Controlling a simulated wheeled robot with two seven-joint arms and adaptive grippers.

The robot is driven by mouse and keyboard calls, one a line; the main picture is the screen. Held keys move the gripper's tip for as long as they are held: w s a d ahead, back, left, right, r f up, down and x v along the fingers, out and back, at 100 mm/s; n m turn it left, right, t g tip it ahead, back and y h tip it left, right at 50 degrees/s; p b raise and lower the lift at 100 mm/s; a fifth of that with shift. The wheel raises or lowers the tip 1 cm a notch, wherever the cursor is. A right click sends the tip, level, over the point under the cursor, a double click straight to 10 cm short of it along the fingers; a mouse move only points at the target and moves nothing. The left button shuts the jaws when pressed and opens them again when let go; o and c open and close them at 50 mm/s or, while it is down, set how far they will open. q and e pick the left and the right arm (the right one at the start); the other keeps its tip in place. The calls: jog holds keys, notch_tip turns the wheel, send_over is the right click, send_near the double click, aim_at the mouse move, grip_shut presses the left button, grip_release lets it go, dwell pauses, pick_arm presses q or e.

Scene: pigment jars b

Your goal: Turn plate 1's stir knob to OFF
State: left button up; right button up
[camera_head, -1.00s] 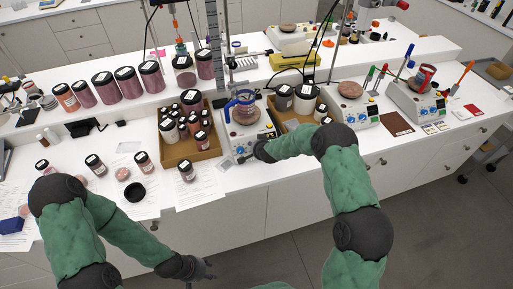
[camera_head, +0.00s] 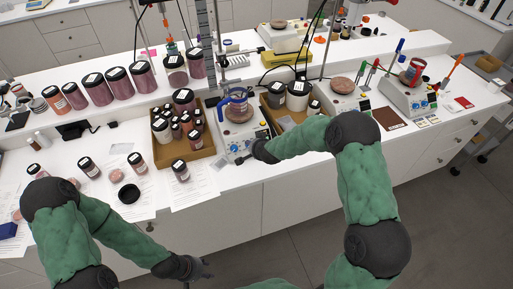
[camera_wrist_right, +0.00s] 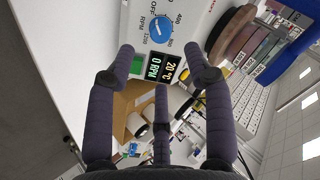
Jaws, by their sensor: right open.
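The leftmost stirring plate (camera_head: 231,137) stands on the bench with a blue-banded glass vessel (camera_head: 238,108) on top. My right gripper (camera_head: 250,150) is at its front panel and partly hidden by its own arm. In the right wrist view its open, empty fingers (camera_wrist_right: 160,60) point at a blue knob (camera_wrist_right: 161,30) just beyond them, apart from it as far as I can see. The dial around the knob carries OFF, 400, 1200 and RPM marks. The display (camera_wrist_right: 158,66) reads 0 RPM and 20 °C. My left gripper (camera_head: 202,270) hangs low in front of the bench, its finger opening unclear.
A wooden tray (camera_head: 166,157) of dark-lidded jars stands left of the plate. Another tray of jars stands at its right (camera_head: 284,122). Two more plates stand further right, one (camera_head: 345,104) and another (camera_head: 412,103). Loose jars and papers lie on the left bench.

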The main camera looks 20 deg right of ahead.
jog(key=shift+v, duration=1.7)
jog(key=s+a+f+n+g+y+b, duration=0.15)
jog(key=s+f+b, duration=0.35)
jog(key=f, duration=0.5)
jog(key=s+a+f+n+g+b, duration=0.1)
jog(key=s+a+f+g+b, duration=0.15)
jog(key=s+f, duration=0.65)
jog(key=s+a+f+n+g+y+b, duration=0.1)
jog(key=s+a+f+g+b, duration=0.1)
jog(key=s+f, duration=0.5)
jog(key=s+a+f+n+g+y+b, duration=0.1)
jog(key=s+a+f+b, duration=0.3)
jog(key=s+f, duration=0.4)
jog(key=s+n+g+b, duration=0.1)
jog(key=s, duration=0.4)
jog(key=shift+a+f+g, duration=0.25)
jog(key=shift+a+g, duration=0.15)
jog(key=shift+w, duration=0.1)
